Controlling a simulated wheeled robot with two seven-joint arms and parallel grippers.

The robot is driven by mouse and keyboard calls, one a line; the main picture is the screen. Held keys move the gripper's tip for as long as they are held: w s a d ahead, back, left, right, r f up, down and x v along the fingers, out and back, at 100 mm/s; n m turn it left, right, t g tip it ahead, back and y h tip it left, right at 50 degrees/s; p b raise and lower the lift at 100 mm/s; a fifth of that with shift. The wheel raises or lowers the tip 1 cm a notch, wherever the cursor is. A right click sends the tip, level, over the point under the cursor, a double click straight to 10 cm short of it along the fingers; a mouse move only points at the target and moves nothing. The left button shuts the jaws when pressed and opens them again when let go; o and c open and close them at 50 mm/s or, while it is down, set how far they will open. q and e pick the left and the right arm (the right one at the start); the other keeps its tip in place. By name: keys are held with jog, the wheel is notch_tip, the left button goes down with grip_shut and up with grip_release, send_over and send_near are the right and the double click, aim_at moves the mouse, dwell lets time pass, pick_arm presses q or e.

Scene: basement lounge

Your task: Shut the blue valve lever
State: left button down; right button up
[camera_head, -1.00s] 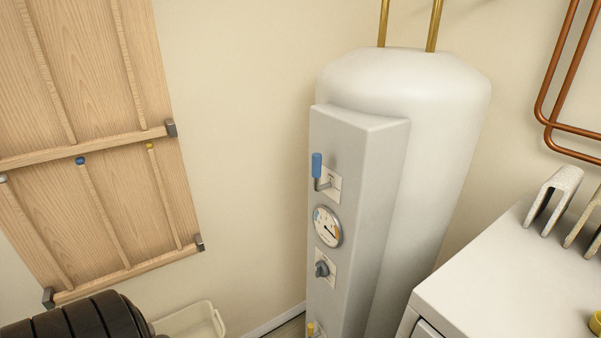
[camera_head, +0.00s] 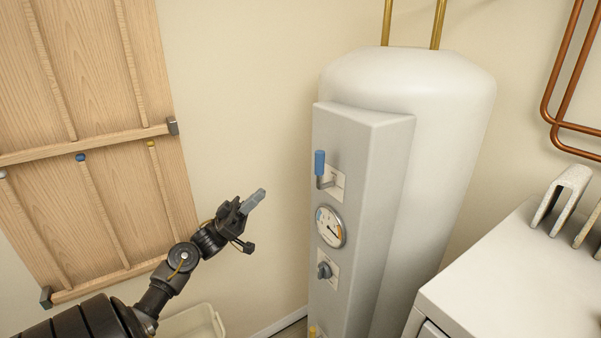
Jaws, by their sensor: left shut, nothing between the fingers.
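The blue valve lever (camera_head: 320,164) is on the front panel of the white boiler tank (camera_head: 420,100). Its blue grip points upward from a metal stem on a small light plate. My left gripper (camera_head: 257,198) is shut and empty, to the left of the panel and a little lower than the lever in the picture. It is apart from the lever and the panel. My right gripper is not in view.
Below the lever are a round gauge (camera_head: 330,227) and a dark knob (camera_head: 325,270). A white cabinet (camera_head: 520,280) stands at the right. A wooden rack (camera_head: 90,110) hangs at the left, above a pale bin (camera_head: 195,322). Wall space between rack and boiler is clear.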

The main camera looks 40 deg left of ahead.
pick_arm(q)
jog(key=shift+s+d+r+m+g+h, duration=0.2)
jog(key=shift+s+r+m+g+h, duration=0.2)
jog(key=shift+r+m+g+h, duration=0.45)
jog(key=w+d+f+p+x, duration=0.1)
jog(key=f+p+x, duration=0.1)
jog(key=p+x, duration=0.5)
jog(key=x, duration=0.6)
jog(key=shift+d, duration=0.2)
jog(key=shift+w+f, duration=0.15)
